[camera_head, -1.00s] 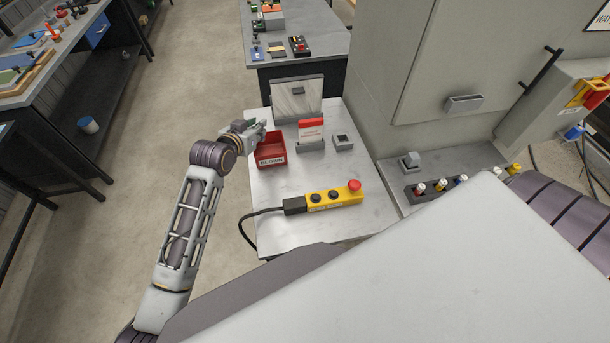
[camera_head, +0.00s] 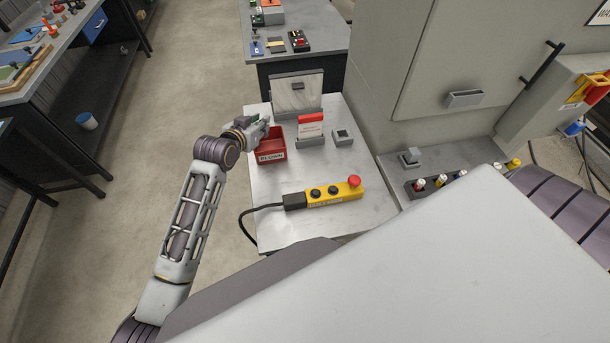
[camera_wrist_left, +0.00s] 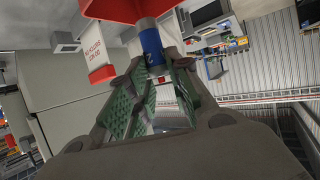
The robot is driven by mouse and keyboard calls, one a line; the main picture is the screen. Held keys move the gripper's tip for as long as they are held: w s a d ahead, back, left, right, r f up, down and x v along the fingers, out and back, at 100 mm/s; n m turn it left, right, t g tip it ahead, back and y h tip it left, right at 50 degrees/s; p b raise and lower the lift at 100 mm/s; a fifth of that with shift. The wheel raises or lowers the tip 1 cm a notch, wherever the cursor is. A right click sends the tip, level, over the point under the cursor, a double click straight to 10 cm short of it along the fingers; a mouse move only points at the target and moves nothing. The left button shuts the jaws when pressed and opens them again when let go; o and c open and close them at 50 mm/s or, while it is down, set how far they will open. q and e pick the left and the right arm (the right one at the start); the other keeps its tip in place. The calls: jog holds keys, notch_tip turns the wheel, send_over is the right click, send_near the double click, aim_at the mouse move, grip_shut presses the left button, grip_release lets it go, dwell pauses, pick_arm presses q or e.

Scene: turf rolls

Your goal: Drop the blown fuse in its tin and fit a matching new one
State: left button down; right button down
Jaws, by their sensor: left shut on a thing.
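My left gripper (camera_head: 266,126) is at the far left rim of the red tin (camera_head: 271,153), which carries a white label reading BLOWN. In the left wrist view its green-padded fingers (camera_wrist_left: 150,65) are shut on a blue-banded fuse (camera_wrist_left: 151,42). The fuse shows in front of the red tin (camera_wrist_left: 112,8); I cannot tell whether they touch. In the head view the gripper hides the fuse. Several fuses with coloured bands, such as a red one (camera_head: 420,184) and a yellow one (camera_head: 513,163), stand in a dark rack (camera_head: 411,191) at the right. My right gripper is not in view.
A yellow control box (camera_head: 334,191) with a red button and a black cable lies at the front of the table. A red and white card stand (camera_head: 310,128) and a small grey block (camera_head: 343,137) are right of the tin. The cabinet (camera_head: 415,60) bounds the right.

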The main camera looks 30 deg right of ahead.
pick_arm(q)
jog(key=shift+f+b, duration=2.3)
jog(key=shift+f, duration=0.35)
jog(key=c, duration=1.2)
grip_release()
jog(key=shift+c, duration=0.2)
jog(key=v, duration=1.2)
